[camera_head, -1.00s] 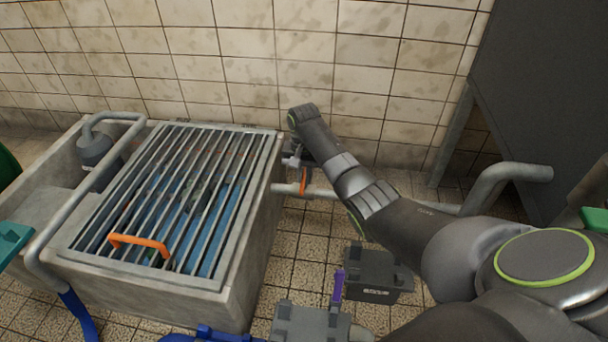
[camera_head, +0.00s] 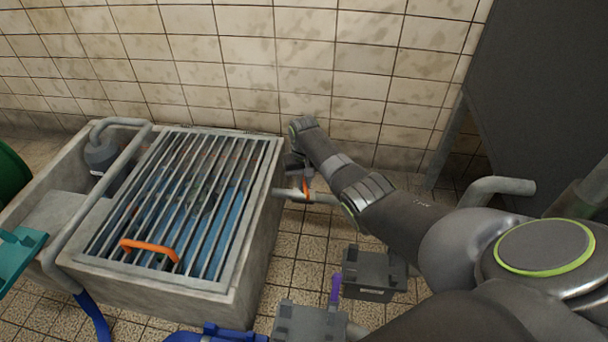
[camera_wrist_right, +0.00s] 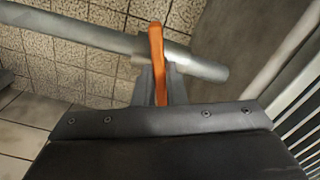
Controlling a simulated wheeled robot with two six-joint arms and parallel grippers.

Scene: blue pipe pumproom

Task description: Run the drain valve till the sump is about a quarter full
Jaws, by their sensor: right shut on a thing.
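The concrete sump (camera_head: 255,230) stands at the left under a barred metal grate (camera_head: 165,200) with an orange handle. Blue shows between the bars; I cannot tell the water level. A grey pipe (camera_head: 322,198) leaves the sump's right side and carries the drain valve's orange lever (camera_head: 307,181). My right gripper (camera_head: 299,167) reaches down to this pipe by the wall. In the right wrist view the lever (camera_wrist_right: 156,50) stands between the fingers (camera_wrist_right: 160,82), which are shut on it across the pipe. My left gripper is not in view.
A bent grey pipe (camera_head: 70,235) runs over the sump's left part, past a grey pump-like body (camera_head: 100,153). A dark grey box (camera_head: 368,275) stands on the tiled floor, with a purple piece (camera_head: 335,290) beside it. A dark panel (camera_head: 540,100) stands at the right.

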